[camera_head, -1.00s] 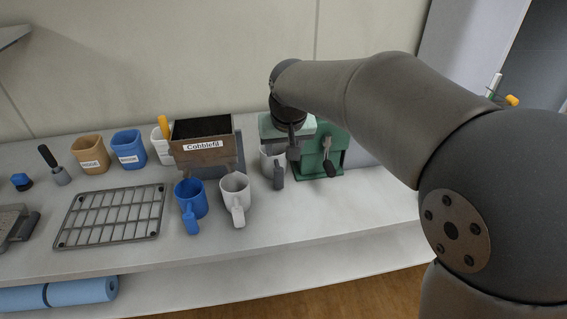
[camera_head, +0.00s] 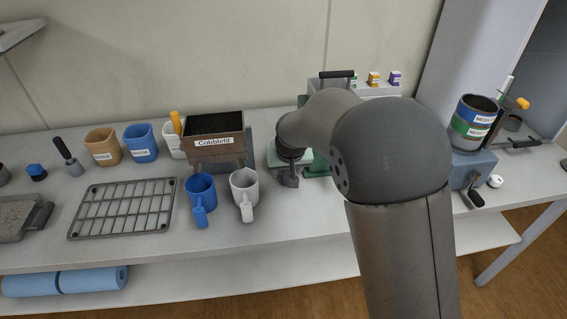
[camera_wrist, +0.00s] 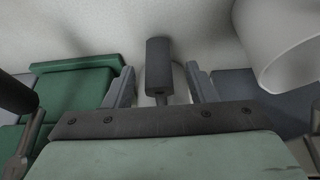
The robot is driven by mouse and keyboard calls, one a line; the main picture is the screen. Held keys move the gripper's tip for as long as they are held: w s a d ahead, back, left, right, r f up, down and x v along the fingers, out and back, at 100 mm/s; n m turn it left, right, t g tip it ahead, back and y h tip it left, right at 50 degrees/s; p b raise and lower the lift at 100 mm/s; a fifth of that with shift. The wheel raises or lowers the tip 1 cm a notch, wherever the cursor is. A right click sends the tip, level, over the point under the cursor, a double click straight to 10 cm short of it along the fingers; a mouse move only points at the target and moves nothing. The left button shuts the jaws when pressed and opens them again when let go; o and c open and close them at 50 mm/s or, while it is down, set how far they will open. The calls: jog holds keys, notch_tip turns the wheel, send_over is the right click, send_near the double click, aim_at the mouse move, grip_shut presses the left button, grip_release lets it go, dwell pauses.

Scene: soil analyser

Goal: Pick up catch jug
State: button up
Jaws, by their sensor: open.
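My gripper (camera_head: 288,176) points down at the front of the green machine, right of the white mug (camera_head: 244,188). In the wrist view my gripper (camera_wrist: 160,86) is open, with one finger on each side of an upright dark grey handle (camera_wrist: 158,66). This looks like the handle of the pale jug at the machine, taken as the catch jug. A gap shows beside the handle, so the fingers do not look closed on it. The jug's body is mostly hidden under the machine's pale green top (camera_wrist: 165,158) and behind my arm.
A blue mug (camera_head: 201,190) stands left of the white mug, which also shows close by in the wrist view (camera_wrist: 285,40). The "Cobblefil" box (camera_head: 217,152) is behind them. A wire rack (camera_head: 122,208) lies left. Another machine (camera_head: 472,128) stands right.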

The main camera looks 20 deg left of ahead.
jog(key=shift+x, duration=1.6)
jog(key=c, duration=1.1)
grip_shut()
jog(key=shift+r, duration=0.1)
